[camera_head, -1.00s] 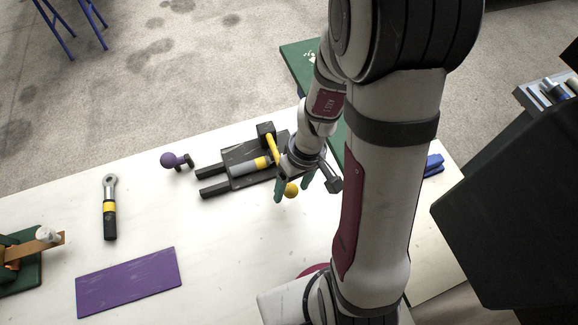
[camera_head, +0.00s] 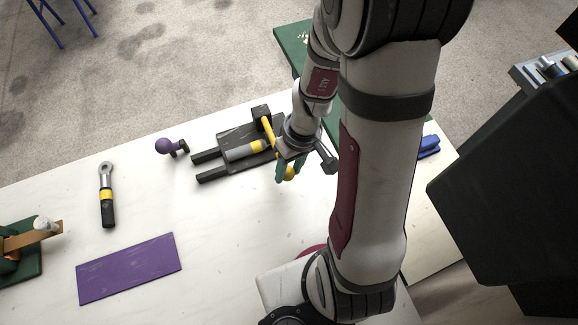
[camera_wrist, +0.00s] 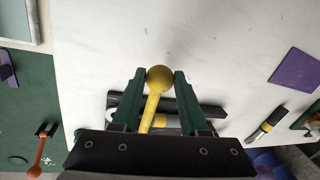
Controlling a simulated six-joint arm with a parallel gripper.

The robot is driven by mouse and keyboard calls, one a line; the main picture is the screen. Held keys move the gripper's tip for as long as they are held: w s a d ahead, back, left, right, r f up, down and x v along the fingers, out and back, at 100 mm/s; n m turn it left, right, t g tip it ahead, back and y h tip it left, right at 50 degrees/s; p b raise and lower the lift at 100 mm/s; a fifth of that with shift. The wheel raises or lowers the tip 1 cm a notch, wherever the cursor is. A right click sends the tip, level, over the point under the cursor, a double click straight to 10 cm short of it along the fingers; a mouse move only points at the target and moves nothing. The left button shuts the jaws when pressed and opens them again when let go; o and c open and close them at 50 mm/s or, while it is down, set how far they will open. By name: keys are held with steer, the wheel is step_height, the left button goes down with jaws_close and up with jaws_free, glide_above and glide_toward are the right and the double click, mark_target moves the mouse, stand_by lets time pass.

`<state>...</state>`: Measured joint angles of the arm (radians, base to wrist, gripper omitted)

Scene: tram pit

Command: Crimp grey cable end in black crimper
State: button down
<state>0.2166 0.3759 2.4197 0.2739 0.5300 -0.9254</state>
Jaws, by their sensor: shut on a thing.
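The black crimper (camera_head: 205,175) lies on the white table, with a yellow lever (camera_head: 267,128) that ends in a round yellow knob (camera_head: 290,173). The grey cable end (camera_head: 238,152) with a yellow band lies along the crimper's bed; my wrist partly hides that area. My gripper (camera_head: 283,175) is shut on the yellow lever at its knob. In the wrist view the two green fingers (camera_wrist: 159,76) stand on either side of the yellow knob (camera_wrist: 160,78), and the lever runs back between them. The black crimper (camera_wrist: 209,112) shows behind the fingers there.
A purple ball-ended lever (camera_head: 165,146) stands left of the crimper. A wrench with black grip (camera_head: 107,205) and a purple mat (camera_head: 130,268) lie farther left. A green fixture (camera_head: 25,255) is at the left edge. A blue object (camera_head: 428,147) is at right.

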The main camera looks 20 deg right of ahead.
steer(key=shift+r, duration=0.1)
stand_by(0.8)
steer(key=r+g, duration=0.1)
steer(key=r, duration=0.1)
steer(key=w+r+g, duration=0.1)
steer(key=r+g, duration=0.1)
steer(key=w+r+g, duration=0.1)
steer(key=r, duration=0.1)
steer(key=shift+w+r+g, duration=0.15)
steer(key=shift+r+g, duration=0.05)
steer(key=shift+g, duration=0.1)
steer(key=w+r, duration=0.6)
steer(key=r, duration=0.1)
steer(key=shift+w, duration=0.4)
steer(key=shift+d, duration=0.15)
steer(key=shift+c, duration=2.2)
jaws_free()
